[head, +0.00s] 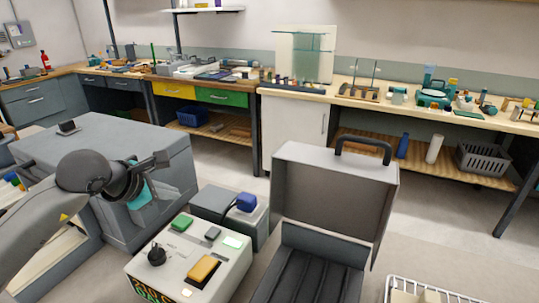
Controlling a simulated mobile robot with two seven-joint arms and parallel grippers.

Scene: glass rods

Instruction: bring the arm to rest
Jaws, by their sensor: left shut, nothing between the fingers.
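My left arm comes in from the left edge, grey and bent. Its left gripper (160,160) is dark, shut and empty. It is in the air in front of a large grey cabinet-like block (100,145), apart from the box with buttons (190,262) below it to the right. My right gripper is not in view.
An open grey case (335,190) with a black handle stands right of the button box. A smaller grey box (228,212) carries a blue knob. A wire basket (425,292) is at the bottom right. Benches with glassware (435,95) line the back wall. Bare floor (450,240) lies at right.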

